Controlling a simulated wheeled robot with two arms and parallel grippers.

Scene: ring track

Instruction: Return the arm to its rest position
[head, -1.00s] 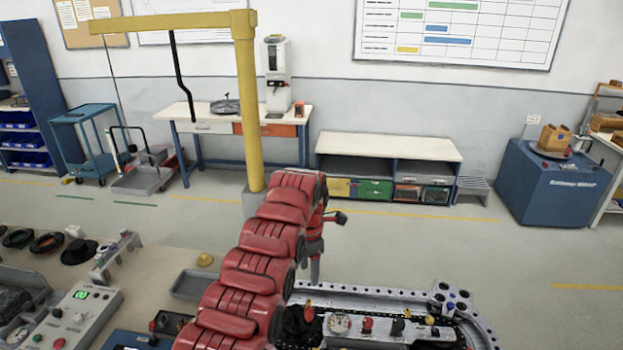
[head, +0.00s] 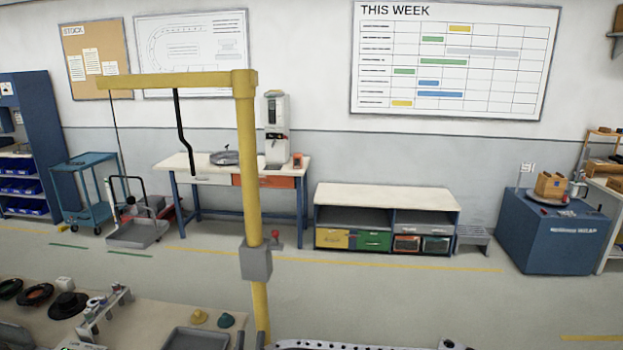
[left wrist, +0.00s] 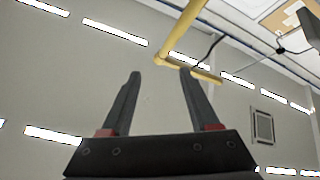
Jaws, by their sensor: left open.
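My left gripper (left wrist: 161,76) points up in the left wrist view, its two dark fingers apart and nothing between them. Behind the fingers are the ceiling with strip lights and a yellow crane beam (left wrist: 183,32). In the head view the red arm no longer shows; small dark tips at the bottom edge by the yellow post may be my left fingers, but I cannot tell. My right gripper is in neither view.
A yellow crane post (head: 247,170) with a grey box stands in front. The workbench (head: 140,318) at lower left holds a grey tray (head: 196,338), black rings and small parts. A ring track (head: 360,346) shows at the bottom edge.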

